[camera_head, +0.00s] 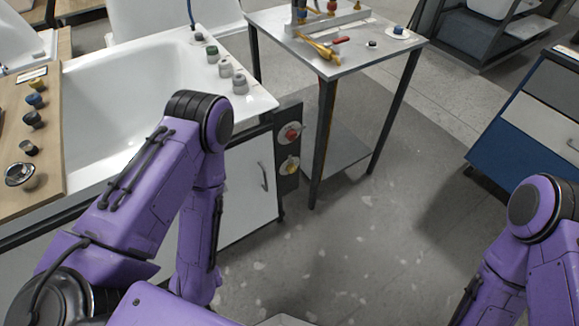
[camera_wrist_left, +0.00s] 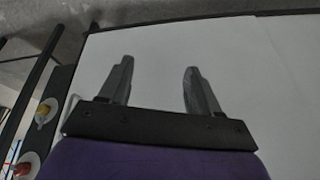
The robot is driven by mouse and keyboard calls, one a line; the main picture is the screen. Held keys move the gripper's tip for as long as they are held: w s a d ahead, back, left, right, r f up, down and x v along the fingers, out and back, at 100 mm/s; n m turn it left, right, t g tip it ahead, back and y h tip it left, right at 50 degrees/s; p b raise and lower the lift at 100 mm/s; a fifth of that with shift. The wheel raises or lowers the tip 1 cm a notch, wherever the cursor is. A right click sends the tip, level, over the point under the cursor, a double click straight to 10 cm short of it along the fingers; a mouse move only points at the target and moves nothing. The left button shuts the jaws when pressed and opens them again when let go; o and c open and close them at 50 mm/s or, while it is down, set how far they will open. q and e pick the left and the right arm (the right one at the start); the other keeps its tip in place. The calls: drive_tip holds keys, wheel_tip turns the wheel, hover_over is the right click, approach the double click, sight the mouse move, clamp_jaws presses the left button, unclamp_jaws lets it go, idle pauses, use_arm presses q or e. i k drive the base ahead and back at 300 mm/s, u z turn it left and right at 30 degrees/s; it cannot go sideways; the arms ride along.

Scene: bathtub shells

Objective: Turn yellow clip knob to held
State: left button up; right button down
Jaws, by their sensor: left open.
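A yellow knob (camera_head: 290,165) on a white round plate sits on the dark vertical panel at the right end of the bathtub stand. A red knob (camera_head: 290,133) sits above it on the same panel. In the left wrist view, the yellow knob (camera_wrist_left: 43,113) and the red knob (camera_wrist_left: 24,167) are at the left edge. My left gripper (camera_wrist_left: 155,75) is open and empty in front of a white cabinet front, to one side of the knobs. In the head view my left gripper is hidden behind its arm. My right gripper is out of view; only its arm shows.
The white bathtub (camera_head: 140,85) stands at left, with a wooden board (camera_head: 50,150) of knobs across it. A metal table (camera_head: 335,50) holds fittings and a red-handled tool. A blue cabinet (camera_head: 520,150) stands at right. The floor between is clear.

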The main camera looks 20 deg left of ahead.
sight(291, 168)
drive_tip(key=k, duration=1.3)
drive_tip(key=z, duration=0.55)
drive_tip(key=i, duration=0.55)
drive_tip(key=z, duration=0.55)
drive_tip(key=i, duration=0.8)
drive_tip(key=u, duration=0.75)
drive_tip(key=i, duration=0.4)
drive_tip(key=u, duration=0.4)
